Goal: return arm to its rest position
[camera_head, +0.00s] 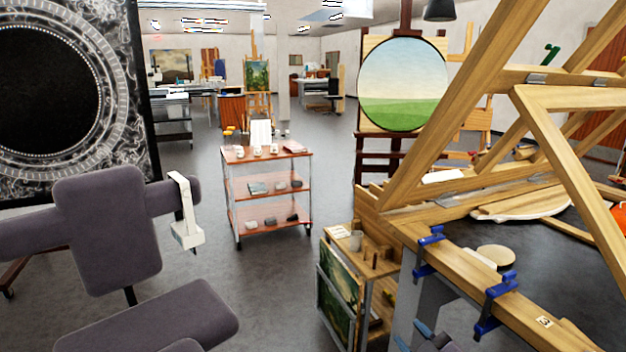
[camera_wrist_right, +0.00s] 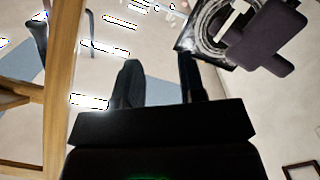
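My right gripper (camera_head: 430,336) shows at the bottom edge of the head view, only partly in frame, just below the wooden bench frame with blue clamps. In the right wrist view its two dark fingers (camera_wrist_right: 160,84) stand apart with nothing between them, so it is open and empty. Bright ceiling lights lie behind the fingers. My left gripper and left arm are not in view.
A large wooden frame (camera_head: 465,270) with blue clamps (camera_head: 495,303) fills the right; wood also shows left in the wrist view (camera_wrist_right: 60,80). A grey padded chair (camera_head: 112,225) stands left. A small cart (camera_head: 346,262) and shelf trolley (camera_head: 268,187) stand between, with open floor.

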